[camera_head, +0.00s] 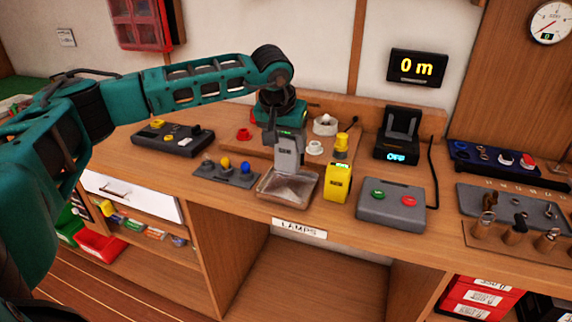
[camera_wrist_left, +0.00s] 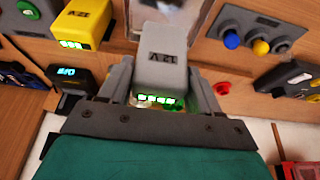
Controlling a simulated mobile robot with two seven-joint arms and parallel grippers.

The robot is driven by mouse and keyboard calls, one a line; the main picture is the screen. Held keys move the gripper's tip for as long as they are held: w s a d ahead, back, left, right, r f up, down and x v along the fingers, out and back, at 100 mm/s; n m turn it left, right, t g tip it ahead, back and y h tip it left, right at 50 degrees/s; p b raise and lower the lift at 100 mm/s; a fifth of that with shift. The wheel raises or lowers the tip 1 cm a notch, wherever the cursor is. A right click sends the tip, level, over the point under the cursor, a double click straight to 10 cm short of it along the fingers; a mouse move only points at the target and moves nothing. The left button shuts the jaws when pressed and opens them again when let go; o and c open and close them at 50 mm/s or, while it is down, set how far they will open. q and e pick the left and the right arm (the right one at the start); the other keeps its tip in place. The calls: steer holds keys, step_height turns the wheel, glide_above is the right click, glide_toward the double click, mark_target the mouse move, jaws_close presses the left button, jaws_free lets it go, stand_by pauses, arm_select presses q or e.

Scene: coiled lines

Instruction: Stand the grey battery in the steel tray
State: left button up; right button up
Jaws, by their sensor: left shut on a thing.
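The grey battery (camera_head: 288,155) is held upright by my left gripper (camera_head: 283,136), above the back part of the steel tray. In the left wrist view the battery (camera_wrist_left: 163,64) shows "12 V" and green lights, between the two fingers of my left gripper (camera_wrist_left: 162,85). The steel tray (camera_head: 287,190) is a shallow, shiny tray at the bench's front edge; in the left wrist view a part of it (camera_wrist_left: 160,12) shows beyond the battery. Whether the battery's lower end touches the tray, I cannot tell. My right gripper is not in view.
A yellow battery (camera_head: 337,183) stands just right of the tray. A panel with coloured knobs (camera_head: 226,172) lies to its left, and a grey box with green and red buttons (camera_head: 391,204) to the right. A black stand reading "OFF" (camera_head: 397,140) is behind.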

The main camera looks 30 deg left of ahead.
mark_target(285, 158)
arm_select(q)
steer(key=shift+f, duration=3.2)
steer(key=shift+f, duration=0.2)
steer(key=o, duration=1.3)
steer(key=shift+c, duration=0.2)
